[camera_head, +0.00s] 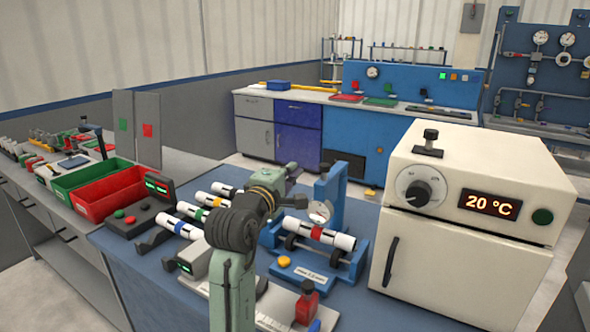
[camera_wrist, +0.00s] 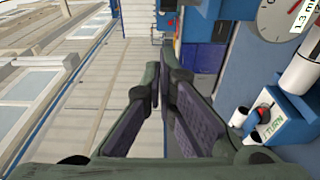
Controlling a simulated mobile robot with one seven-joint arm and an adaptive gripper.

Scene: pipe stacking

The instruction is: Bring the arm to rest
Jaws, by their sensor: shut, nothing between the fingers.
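My gripper (camera_head: 290,175) is raised above the blue workbench (camera_head: 135,262), at the end of my grey-green arm, and points away from the head camera. Its fingertips are small and partly hidden in the head view. In the wrist view, the two dark padded fingers of my gripper (camera_wrist: 165,65) converge to the far end, shut, with no object seen between them. My arm stands bent in the middle of the bench. The gripper appears clear of the pipes.
A red-banded pipe (camera_head: 317,235) lies on a blue roller stand (camera_head: 352,262) with a dial gauge (camera_head: 320,211). A white oven (camera_head: 462,262) reading 20 °C stands right. Red bin (camera_head: 110,195) is left.

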